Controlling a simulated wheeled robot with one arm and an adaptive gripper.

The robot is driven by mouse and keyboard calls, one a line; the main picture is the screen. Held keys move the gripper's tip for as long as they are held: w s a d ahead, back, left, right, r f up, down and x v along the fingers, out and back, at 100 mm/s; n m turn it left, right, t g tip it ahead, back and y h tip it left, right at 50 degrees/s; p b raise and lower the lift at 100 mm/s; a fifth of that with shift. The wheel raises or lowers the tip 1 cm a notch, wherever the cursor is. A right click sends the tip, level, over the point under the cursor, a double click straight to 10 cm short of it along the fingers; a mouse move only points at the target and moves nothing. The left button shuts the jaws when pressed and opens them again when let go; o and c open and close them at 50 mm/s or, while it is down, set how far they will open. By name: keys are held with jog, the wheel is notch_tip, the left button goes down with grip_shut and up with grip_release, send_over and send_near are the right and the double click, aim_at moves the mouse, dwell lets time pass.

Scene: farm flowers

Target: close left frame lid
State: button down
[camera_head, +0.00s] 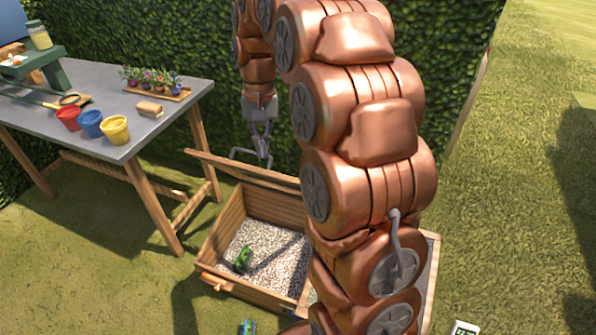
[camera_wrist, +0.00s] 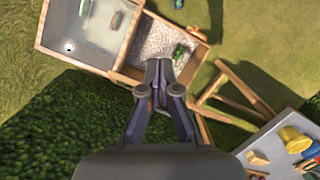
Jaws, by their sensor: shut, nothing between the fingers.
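The cold frame is a wooden box, and its left compartment (camera_head: 233,222) is open with pale gravel and a small green thing inside. Its lid (camera_head: 240,169) stands raised at the back, seen almost edge-on as a long wooden bar. My gripper (camera_head: 263,155) is shut and empty, pointing down by that edge. I cannot tell whether it touches the lid. In the wrist view my gripper (camera_wrist: 159,68) lies over the open compartment's back edge. My arm hides much of the frame's right half.
The right compartment's glass lid (camera_wrist: 88,32) lies closed. A grey-topped table (camera_head: 130,110) stands left with red, blue and yellow pots (camera_head: 115,129) and a flower tray (camera_head: 157,92). A hedge (camera_head: 130,35) rises behind the frame. Open grass lies right.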

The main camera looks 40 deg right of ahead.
jog(key=w+d+f+m+b, duration=0.1)
jog(key=w+d+f+m, duration=0.1)
jog(key=w+d+f, duration=0.35)
jog(key=w+d+f+m, duration=0.2)
jog(key=w+d+f, duration=0.1)
jog(key=d, duration=0.6)
jog(key=w+d+f+m+b, duration=0.1)
jog(key=w+d+f+m, duration=0.1)
jog(key=w+d+f, duration=0.4)
jog(key=shift+t, duration=0.3)
jog(key=shift+s+a+f+p, duration=0.5)
jog(key=shift+s+f, duration=0.15)
jog(key=shift+f, duration=1.05)
jog(key=shift+s+a+f+p, duration=0.35)
jog(key=shift+s+a+f, duration=0.25)
jog(key=shift+f, duration=1.15)
jog(key=shift+s+a+f+p, duration=0.45)
jog(key=shift+s+f, duration=0.25)
jog(key=shift+f, duration=1)
jog(key=shift+a+f, duration=0.1)
